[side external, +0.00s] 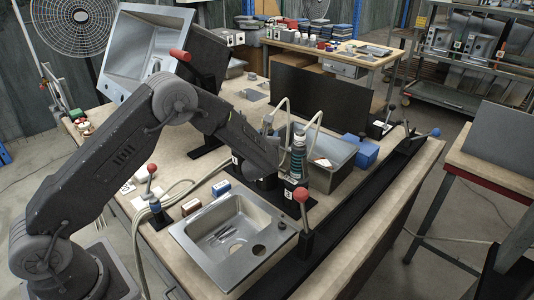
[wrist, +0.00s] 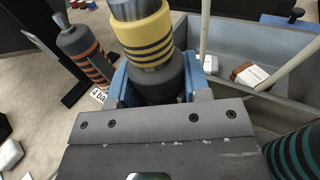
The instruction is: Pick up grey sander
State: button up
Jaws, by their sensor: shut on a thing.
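In the wrist view my gripper (wrist: 158,88) is shut, with blue pads on both sides of a dark grey tool with a yellow, black-striped band (wrist: 147,38). It is the likely grey sander, but I cannot tell for sure. Its lower part is dark grey and round, and its top is cut off by the frame. In the side view my gripper is low over the bench, mostly hidden by my arm, and the held tool cannot be made out. Whether it touches the bench is unclear.
An orange-striped dark tool (wrist: 85,52) stands left of the held one. A teal-striped tool (side external: 298,155) is close on the right. A grey bin (wrist: 225,50) holds small boxes. A steel sink (side external: 205,255) lies in front. Hoses rise near the bin.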

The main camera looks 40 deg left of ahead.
jog(key=shift+r, duration=0.3)
jog(key=shift+c, duration=0.4)
notch_tip(320, 180, up, 10)
jog(key=shift+f, duration=0.15)
